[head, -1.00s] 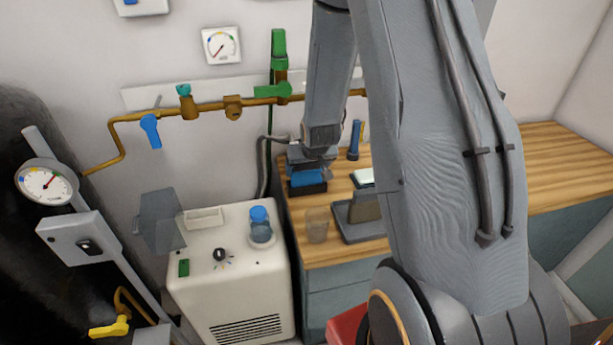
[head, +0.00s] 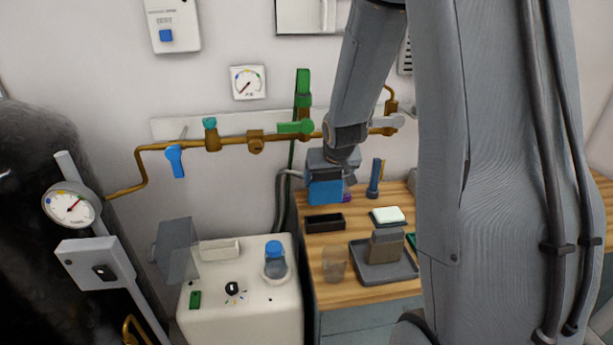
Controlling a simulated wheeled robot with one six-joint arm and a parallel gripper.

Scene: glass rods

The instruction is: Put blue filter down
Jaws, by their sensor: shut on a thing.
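The blue filter (head: 325,190) is a blue block held below my gripper (head: 327,175), in the air above the wooden bench top. My gripper is shut on it, though the fingertips are mostly hidden by the wrist and the filter. The small black tray (head: 325,223) sits on the bench just below the filter, apart from it, and looks empty.
A grey tray with a block (head: 386,246), a white pad (head: 387,215), a clear beaker (head: 334,264) and a blue upright cylinder (head: 375,178) stand on the bench. A white machine (head: 240,310) with a blue-capped bottle (head: 274,262) stands left. Brown pipe (head: 230,142) runs behind.

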